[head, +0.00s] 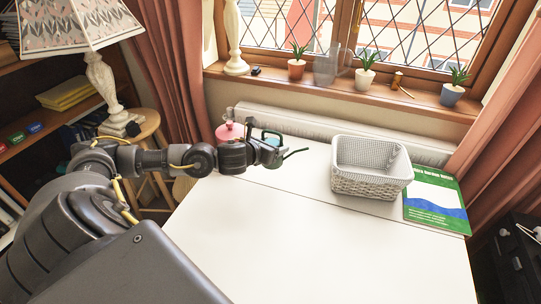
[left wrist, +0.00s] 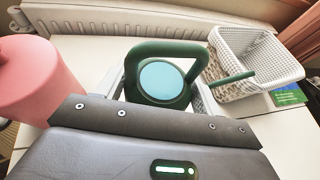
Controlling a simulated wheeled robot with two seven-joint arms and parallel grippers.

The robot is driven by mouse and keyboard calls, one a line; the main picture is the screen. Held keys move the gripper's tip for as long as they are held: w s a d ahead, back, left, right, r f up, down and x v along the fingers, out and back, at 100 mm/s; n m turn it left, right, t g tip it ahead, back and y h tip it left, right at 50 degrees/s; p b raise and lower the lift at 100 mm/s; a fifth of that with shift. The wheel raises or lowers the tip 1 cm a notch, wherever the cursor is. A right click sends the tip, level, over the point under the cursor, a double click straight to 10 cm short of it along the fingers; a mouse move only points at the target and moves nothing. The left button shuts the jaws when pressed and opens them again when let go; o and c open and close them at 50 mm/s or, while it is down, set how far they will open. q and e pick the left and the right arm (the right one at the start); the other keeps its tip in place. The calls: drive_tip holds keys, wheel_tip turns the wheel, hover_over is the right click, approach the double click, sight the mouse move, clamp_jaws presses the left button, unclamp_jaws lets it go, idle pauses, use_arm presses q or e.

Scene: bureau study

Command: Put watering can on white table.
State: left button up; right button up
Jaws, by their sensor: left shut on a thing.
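The watering can (head: 273,139) is dark green with a thin spout pointing right in the head view. In the left wrist view the watering can (left wrist: 160,82) shows its thick handle and pale blue round top. My left gripper (head: 262,152) is shut on it, with a finger on each side of the body. The white table (head: 310,245) lies below and in front. The can is at the table's far left part; I cannot tell whether its base touches the top. My right gripper is not in view.
A pink container (head: 229,132) stands close behind my left wrist. A white woven basket (head: 370,185) and a green booklet (head: 436,205) are on the right of the table. A radiator (head: 300,122) runs along the back. The table's middle and front are clear.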

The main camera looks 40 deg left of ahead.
use_arm(q)
drive_tip(key=shift+w+a+f, duration=0.6)
drive_tip(key=shift+f, duration=0.85)
drive_tip(key=shift+w+a+f, duration=0.55)
drive_tip(key=shift+f, duration=0.95)
drive_tip(key=shift+w+a+f, duration=0.6)
drive_tip(key=shift+f, duration=0.85)
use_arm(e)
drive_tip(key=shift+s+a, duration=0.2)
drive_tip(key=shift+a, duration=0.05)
use_arm(q)
drive_tip(key=shift+f+b, duration=0.15)
drive_tip(key=shift+b, duration=0.2)
drive_tip(key=o, duration=1.3)
drive_tip(key=shift+c, duration=0.2)
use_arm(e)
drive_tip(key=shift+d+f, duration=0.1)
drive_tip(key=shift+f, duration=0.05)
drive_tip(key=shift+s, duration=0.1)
